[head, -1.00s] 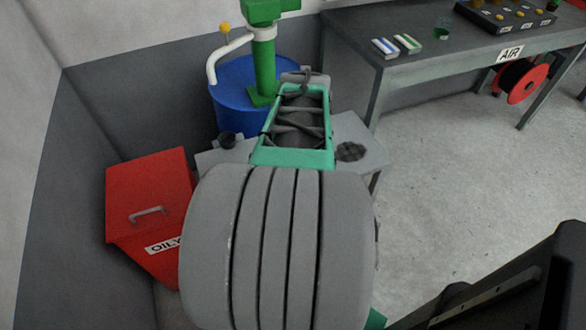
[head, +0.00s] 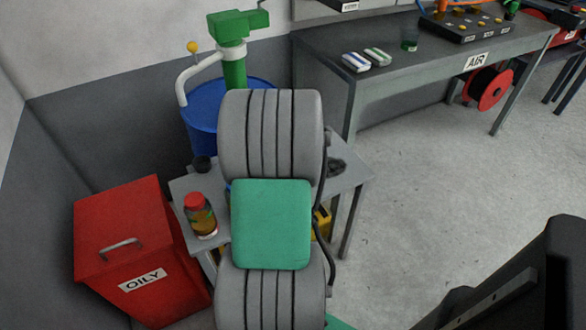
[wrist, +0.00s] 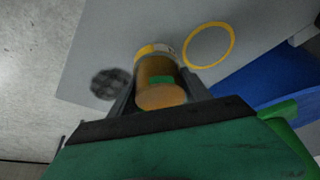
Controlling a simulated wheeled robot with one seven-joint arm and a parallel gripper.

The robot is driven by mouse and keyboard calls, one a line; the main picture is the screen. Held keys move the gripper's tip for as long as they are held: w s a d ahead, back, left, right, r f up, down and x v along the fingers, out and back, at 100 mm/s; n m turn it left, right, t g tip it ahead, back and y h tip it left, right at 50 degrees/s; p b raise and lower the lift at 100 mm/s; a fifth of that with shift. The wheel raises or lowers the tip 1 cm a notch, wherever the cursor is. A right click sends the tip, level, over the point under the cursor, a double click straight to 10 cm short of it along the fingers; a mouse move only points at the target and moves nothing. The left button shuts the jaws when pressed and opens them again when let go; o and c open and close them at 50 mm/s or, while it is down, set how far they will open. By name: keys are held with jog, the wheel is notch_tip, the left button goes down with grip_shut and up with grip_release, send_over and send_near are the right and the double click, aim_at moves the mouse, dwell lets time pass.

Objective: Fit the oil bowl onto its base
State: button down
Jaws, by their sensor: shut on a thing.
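In the wrist view my gripper (wrist: 160,86) is shut on an amber cylindrical vessel, which I take for the oil bowl (wrist: 158,97). It has a small green patch and a yellow and pale band at its far end. Beyond it is a grey tabletop with a yellow ring (wrist: 209,45) beside the bowl in the picture. I cannot tell whether the bowl touches the table. In the head view my own arm hides the gripper and most of the bowl's surroundings. A yellow part (head: 322,222) shows at the arm's right edge. I cannot identify the base.
A red OILY bin (head: 140,250) stands left, a blue drum (head: 200,115) behind. A workbench (head: 330,60) is at back right; the floor between is clear.

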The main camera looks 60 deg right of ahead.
jog(key=shift+w+d+f+b, duration=0.15)
jog(key=shift+f+b, duration=0.2)
jog(key=shift+f, duration=1.45)
jog(key=shift+c, duration=2.4)
grip_release()
